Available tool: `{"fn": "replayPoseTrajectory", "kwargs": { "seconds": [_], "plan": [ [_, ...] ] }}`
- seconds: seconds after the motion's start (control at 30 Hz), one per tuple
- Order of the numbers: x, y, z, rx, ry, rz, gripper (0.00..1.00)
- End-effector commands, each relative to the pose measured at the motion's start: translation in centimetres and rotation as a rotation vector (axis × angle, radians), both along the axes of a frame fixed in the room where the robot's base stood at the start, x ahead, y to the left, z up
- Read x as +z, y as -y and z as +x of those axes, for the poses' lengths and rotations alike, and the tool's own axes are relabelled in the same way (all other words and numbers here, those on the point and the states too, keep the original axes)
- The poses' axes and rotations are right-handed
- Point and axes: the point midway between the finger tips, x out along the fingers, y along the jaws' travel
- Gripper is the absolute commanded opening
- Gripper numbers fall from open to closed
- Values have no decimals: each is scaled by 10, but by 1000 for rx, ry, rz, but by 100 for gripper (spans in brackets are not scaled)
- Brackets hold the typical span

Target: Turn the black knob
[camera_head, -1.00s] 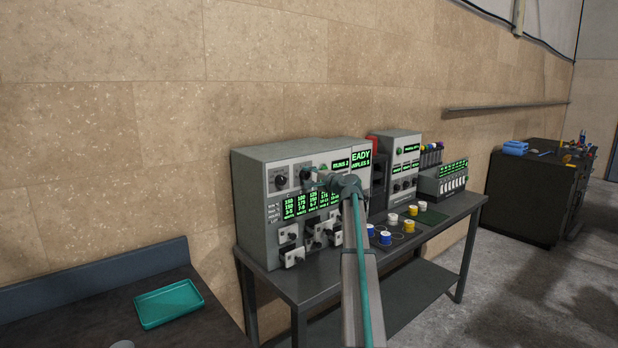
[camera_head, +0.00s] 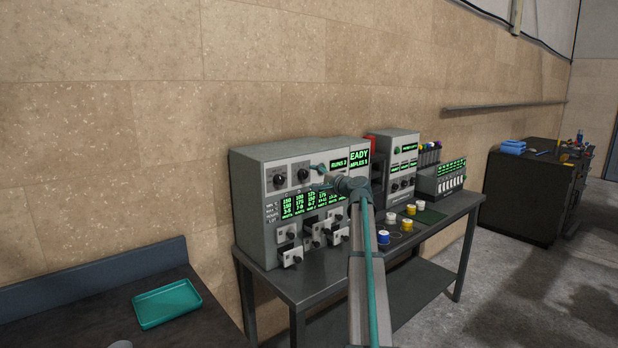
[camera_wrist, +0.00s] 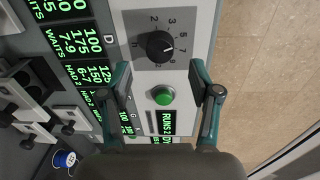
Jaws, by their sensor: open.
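In the head view two black knobs show on the grey machine's upper left, a left one (camera_head: 279,181) and a right one (camera_head: 303,175). My gripper (camera_head: 318,187) is in front of the panel, to the lower right of the right knob; its fingers are small there and partly hidden by my wrist.
A green button (camera_wrist: 161,95) sits beside the knob, between my fingers in the wrist view. The grey machine (camera_head: 250,215) has several lower handles (camera_head: 291,256) and green displays. White, yellow and blue capped pots stand on the table at right. A teal tray (camera_head: 167,303) lies at left.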

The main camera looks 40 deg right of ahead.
Motion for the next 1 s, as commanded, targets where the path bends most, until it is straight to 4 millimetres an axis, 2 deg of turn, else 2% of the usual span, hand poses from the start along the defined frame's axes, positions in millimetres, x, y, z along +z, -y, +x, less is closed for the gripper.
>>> {"fn": "replayPoseTrajectory", "kwargs": {
  "seconds": [0.03, 0.1, 0.33, 0.5, 0.8, 0.9, 1.0],
  "plan": [
    [0, -2, -14, -2, 1, 0, 63],
    [1, -2, -28, -1, 0, -1, 63],
    [3, 0, -61, -1, 0, -1, 63],
    [4, 0, -72, 0, 0, 0, 63],
    [4, 1, -73, 0, 0, 0, 63],
    [5, 6, -73, 0, 1, -1, 46],
    [5, 27, -76, 1, 7, -2, 29]
  ]
}}
